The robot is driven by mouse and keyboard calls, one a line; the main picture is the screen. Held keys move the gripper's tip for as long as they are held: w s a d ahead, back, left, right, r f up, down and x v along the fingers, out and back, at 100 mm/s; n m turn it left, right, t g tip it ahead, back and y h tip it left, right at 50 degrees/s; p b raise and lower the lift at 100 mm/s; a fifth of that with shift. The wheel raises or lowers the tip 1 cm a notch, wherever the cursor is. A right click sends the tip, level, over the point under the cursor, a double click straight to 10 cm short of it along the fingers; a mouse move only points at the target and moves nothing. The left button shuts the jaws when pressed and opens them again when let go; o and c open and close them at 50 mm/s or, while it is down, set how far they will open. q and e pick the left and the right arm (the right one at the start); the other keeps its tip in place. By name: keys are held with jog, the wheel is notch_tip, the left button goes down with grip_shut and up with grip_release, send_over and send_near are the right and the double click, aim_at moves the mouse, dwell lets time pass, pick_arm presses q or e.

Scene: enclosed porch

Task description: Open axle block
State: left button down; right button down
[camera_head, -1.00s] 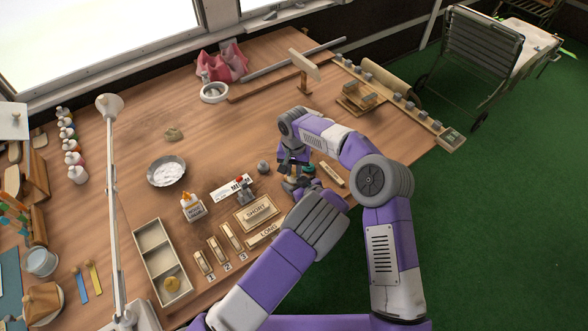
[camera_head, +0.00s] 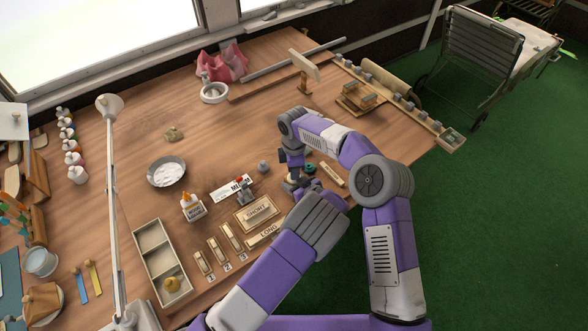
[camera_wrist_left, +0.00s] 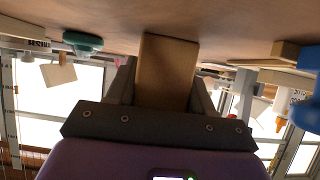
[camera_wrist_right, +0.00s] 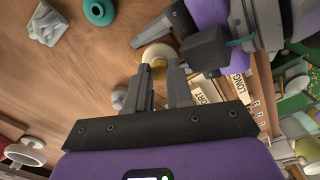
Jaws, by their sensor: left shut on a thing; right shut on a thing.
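My left gripper (camera_wrist_left: 164,82) is shut on a tan wooden block (camera_wrist_left: 168,62), seen between its fingers in the left wrist view. I take this to be the axle block. My right gripper (camera_wrist_right: 158,78) has its fingers closed around a small cream rounded piece (camera_wrist_right: 157,50), right beside the left gripper's fingers. Whether that piece is part of the block is unclear. In the head view, the left gripper (camera_head: 297,187) and right gripper (camera_head: 292,168) meet near the table's front edge, and they hide what they hold.
A grey knob (camera_head: 262,166), a glue bottle (camera_head: 193,207) and the SHORT tray (camera_head: 240,217) lie to the left. The middle of the table (camera_head: 225,130) is clear.

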jog(key=n, duration=1.1)
jog(key=shift+n, duration=0.3)
jog(key=n, duration=0.5)
jog(key=shift+n, duration=0.3)
jog(key=n, duration=0.4)
jog(key=c, duration=1)
grip_release()
jog(key=shift+r, duration=0.1)
